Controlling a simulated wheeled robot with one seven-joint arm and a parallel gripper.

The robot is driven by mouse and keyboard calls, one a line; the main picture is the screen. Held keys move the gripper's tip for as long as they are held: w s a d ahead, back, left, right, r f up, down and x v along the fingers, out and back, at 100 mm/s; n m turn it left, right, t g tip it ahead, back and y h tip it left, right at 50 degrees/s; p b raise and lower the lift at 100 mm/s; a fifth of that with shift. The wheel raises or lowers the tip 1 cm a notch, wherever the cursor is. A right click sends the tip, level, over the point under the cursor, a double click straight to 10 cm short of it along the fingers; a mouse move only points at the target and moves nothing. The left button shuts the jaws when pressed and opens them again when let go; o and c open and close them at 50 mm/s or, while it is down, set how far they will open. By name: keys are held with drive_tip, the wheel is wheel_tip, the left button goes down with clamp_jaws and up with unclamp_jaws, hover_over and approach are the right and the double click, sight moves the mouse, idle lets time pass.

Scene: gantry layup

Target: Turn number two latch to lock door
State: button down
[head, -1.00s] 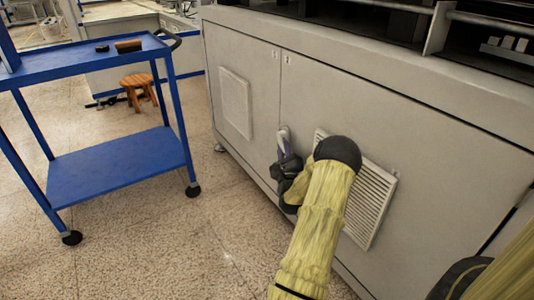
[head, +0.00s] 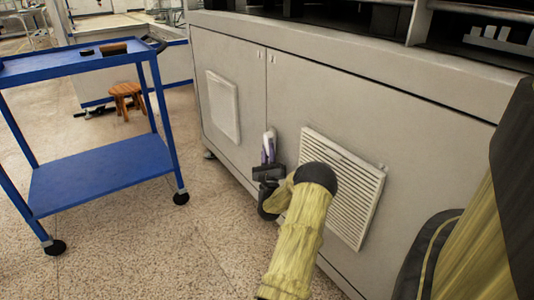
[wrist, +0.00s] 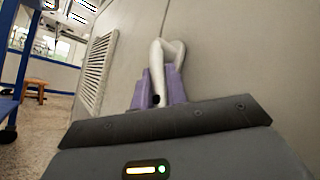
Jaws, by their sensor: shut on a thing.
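My gripper (head: 268,150) is low at the seam between the two grey cabinet doors, in front of the right door (head: 400,120). In the wrist view its two purple fingers (wrist: 160,85) are shut on a pale grey latch handle (wrist: 158,65). The handle rises between and above the fingers, close to the door face. In the head view the latch is mostly hidden by the gripper. Small number labels (head: 272,57) sit at the top of the doors, too small to read.
A slatted vent (head: 342,185) is right of my gripper on the right door. A square panel (head: 223,105) is on the left door (head: 212,55). A blue cart (head: 100,170) stands to the left, with a wooden stool (head: 126,92) behind it. Floor between cart and cabinet is clear.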

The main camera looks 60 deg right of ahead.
drive_tip(key=c, duration=1.4)
unclamp_jaws()
drive_tip(key=p+v, duration=0.5)
drive_tip(key=v, duration=1.2)
drive_tip(key=shift+s+f, duration=0.2)
drive_tip(key=shift+s, duration=0.05)
drive_tip(key=shift+a, duration=0.1)
